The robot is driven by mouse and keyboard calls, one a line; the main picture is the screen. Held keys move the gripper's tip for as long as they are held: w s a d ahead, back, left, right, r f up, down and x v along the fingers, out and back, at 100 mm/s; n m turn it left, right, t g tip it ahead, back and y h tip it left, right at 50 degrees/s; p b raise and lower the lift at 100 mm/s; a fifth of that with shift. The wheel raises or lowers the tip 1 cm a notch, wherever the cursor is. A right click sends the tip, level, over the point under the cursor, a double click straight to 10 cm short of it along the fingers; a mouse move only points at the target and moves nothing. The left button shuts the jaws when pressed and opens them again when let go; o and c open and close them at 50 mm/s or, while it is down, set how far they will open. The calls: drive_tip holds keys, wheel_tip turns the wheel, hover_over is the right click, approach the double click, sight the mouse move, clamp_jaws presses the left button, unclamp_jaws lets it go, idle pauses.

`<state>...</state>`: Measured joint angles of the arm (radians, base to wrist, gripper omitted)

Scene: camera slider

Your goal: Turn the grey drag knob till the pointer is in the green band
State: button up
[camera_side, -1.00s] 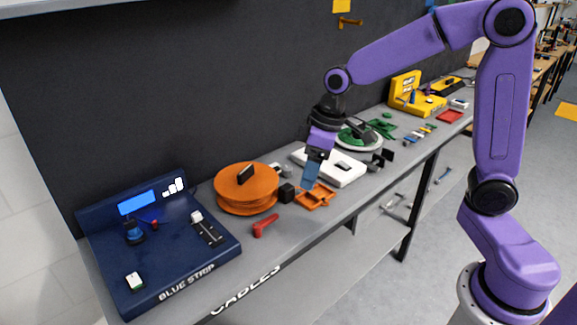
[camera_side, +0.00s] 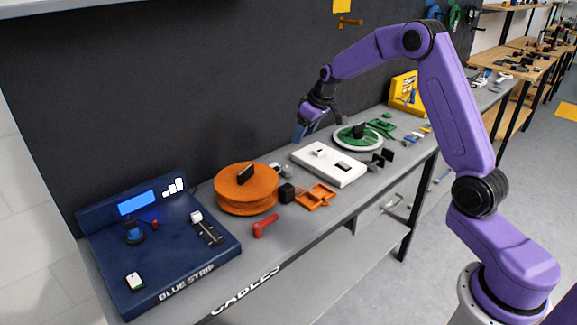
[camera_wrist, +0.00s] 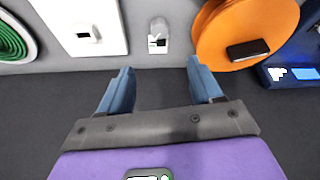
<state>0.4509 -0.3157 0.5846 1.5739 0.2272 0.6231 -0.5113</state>
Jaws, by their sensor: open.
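My gripper (camera_side: 299,132) is in the air in front of the dark wall, behind the white panel, touching nothing. In the wrist view its two blue fingers (camera_wrist: 160,72) are apart with nothing between them. A small grey-white fitting (camera_wrist: 158,38) stands between the white panel and the orange disc in the wrist view; I cannot tell whether it is the grey drag knob. It also shows beside the orange disc in the side view (camera_side: 277,169). I cannot make out a pointer or a green band in either view.
The orange disc (camera_side: 232,190) and the blue BLUE STRIP console (camera_side: 180,262) are at the left. The white panel (camera_side: 335,172), a green coil on a white disc (camera_side: 345,141) and a yellow unit (camera_side: 399,95) are at the right. A red handle (camera_side: 265,225) lies near the bench's front edge.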

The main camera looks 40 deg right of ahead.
sight(287, 168)
drive_tip(key=x, duration=1.5)
drive_tip(key=shift+f, duration=0.15)
drive_tip(key=c, duration=1)
